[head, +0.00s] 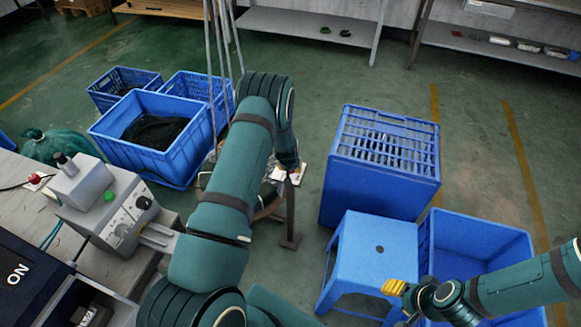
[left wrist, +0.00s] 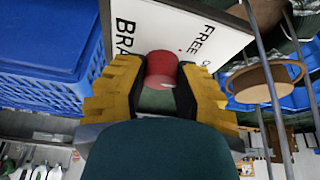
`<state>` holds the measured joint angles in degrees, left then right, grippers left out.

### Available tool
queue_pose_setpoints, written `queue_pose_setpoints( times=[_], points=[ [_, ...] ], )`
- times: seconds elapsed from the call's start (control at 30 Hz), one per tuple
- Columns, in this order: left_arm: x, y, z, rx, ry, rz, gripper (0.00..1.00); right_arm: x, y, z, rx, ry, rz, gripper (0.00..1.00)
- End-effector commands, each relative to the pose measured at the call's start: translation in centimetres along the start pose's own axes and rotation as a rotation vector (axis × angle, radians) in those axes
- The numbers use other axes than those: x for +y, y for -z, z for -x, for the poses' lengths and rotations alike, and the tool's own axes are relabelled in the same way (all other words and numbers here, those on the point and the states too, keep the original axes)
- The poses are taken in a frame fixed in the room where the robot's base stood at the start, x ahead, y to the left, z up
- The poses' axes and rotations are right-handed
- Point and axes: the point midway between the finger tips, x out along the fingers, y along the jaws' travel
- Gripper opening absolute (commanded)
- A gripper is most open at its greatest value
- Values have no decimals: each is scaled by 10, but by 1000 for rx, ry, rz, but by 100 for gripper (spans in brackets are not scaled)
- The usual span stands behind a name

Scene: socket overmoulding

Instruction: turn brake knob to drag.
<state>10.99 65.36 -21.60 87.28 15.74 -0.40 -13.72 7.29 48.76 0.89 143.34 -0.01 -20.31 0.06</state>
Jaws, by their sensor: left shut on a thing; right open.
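In the left wrist view a red brake knob (left wrist: 161,68) sits on a white plate (left wrist: 186,25) with black lettering; "BRA" and "FREE" can be read, the rest is hidden or cut off. My left gripper (left wrist: 157,84) has its yellow fingers on both sides of the knob and is shut on it. Where the knob points cannot be told. In the head view my left arm hides this gripper and the knob; part of the white plate (head: 296,174) shows on a dark post (head: 290,215). My right gripper (head: 394,287) is at the lower right, open and empty.
A brown ring (left wrist: 268,84) on a stand is close beside the plate. Blue crates (head: 165,168) stand at the left. A blue stool (head: 378,225) and more crates (head: 375,190) stand at the right. A grey control box (head: 115,215) is on the left bench.

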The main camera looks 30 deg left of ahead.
Motion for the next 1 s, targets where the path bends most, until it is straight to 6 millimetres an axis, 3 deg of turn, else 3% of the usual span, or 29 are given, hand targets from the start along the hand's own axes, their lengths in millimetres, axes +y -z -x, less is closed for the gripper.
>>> queue_pose_setpoints(
  times=[0.3,0.33,0.4,0.43,0.77,1.0],
  points=[
    [0,-1,-1,-1,0,0,0,0,0,0,0,0,0,47],
    [0,-1,-1,-1,0,0,35,0,0,0,0,0,0,47],
    [0,-1,-1,-1,0,0,60,0,0,0,0,0,0,47],
    [0,-1,-1,-1,0,0,62,0,0,0,0,0,0,47],
    [0,0,2,0,0,-1,62,0,0,0,0,0,0,47],
    [0,1,33,1,0,-1,62,0,0,0,0,0,0,47]
  ],
)
